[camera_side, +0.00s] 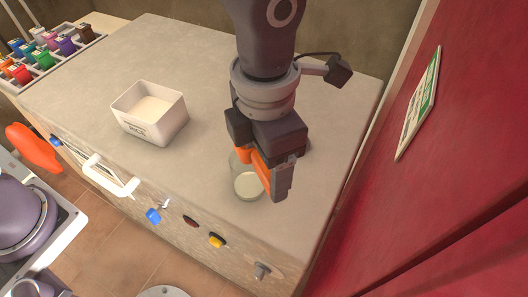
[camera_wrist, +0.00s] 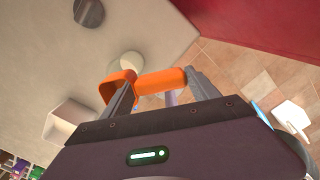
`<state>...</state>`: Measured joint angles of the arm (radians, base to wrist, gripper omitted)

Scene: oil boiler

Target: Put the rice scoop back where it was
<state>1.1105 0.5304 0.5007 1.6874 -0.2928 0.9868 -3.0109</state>
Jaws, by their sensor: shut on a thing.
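My gripper (camera_side: 272,178) is shut on the orange rice scoop (camera_side: 260,168), above the counter's front part. In the wrist view the scoop (camera_wrist: 160,82) lies across between my two fingers (camera_wrist: 162,92), its hollow end to the left. A clear glass (camera_side: 248,184) with a pale layer at its bottom stands on the counter just below and beside the scoop. A white box (camera_side: 152,128) labelled as rice, holding pale rice, stands to the left. The fingers and arm hide part of the scoop, so I cannot tell whether it touches the glass.
The counter (camera_side: 205,60) is clear behind and around the box. Its front edge carries a white handle (camera_side: 110,178) and several knobs. A rack of coloured items (camera_side: 45,55) stands at far left. A red wall (camera_side: 450,180) rises at right.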

